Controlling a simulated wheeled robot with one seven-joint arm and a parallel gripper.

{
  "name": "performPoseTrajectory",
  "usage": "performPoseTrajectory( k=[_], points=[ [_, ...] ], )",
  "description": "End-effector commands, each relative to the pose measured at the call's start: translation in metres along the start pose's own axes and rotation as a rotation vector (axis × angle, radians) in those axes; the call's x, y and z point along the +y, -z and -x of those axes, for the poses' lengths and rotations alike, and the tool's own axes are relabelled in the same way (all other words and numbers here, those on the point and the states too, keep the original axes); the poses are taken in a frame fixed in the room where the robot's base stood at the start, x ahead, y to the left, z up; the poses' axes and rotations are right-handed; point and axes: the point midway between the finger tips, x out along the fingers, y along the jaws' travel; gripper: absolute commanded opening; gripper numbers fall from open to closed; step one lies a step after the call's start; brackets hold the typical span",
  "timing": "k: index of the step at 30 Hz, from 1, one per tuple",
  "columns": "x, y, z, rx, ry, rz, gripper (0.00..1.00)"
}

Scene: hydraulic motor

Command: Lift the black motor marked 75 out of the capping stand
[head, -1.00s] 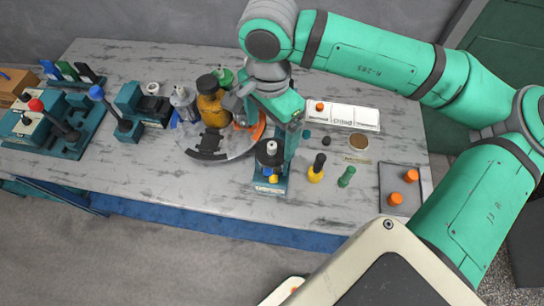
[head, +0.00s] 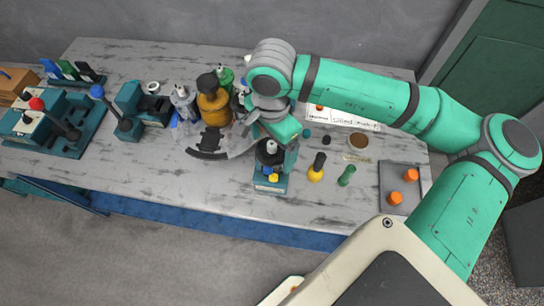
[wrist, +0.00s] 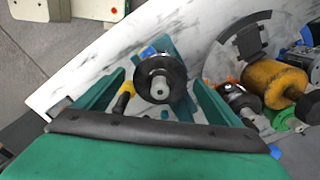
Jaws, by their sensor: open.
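The black motor (head: 270,152) stands upright in the teal capping stand (head: 270,185) at the table's front middle. Its light shaft points up, and the 75 mark cannot be read. In the wrist view the black motor (wrist: 160,78) shows as a round black body with a grey shaft end. My gripper (wrist: 157,85) is open, with one teal finger on each side of the motor in this view. I cannot tell whether the fingers are level with it or above it. Part of the capping stand (wrist: 180,108) shows behind the motor. In the head view my gripper mostly hides the stand's rear.
A turntable with a large orange motor (head: 212,106) and other motors is close left of my gripper. A yellow-and-black piece (head: 317,168) and a green piece (head: 346,176) stand to the right. A grey tray (head: 393,205) holds orange caps. The front-left tabletop is clear.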

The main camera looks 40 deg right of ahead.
Motion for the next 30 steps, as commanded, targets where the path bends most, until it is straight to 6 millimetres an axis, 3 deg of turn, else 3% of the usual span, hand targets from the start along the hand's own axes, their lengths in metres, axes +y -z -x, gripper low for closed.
performPoseTrajectory(
  k=[1, 11, 22, 30],
  points=[
    [0.0, 0.0, 0.0, 0.0, 0.0, 0.001, 0.81],
    [-0.001, -0.002, 0.0, 0.0, 0.0, 0.004, 0.04],
    [-0.002, -0.001, 0.01, 0.001, 0.003, 0.004, 0.04],
    [-0.003, -0.002, 0.05, 0.002, 0.005, 0.005, 0.04]
  ],
)
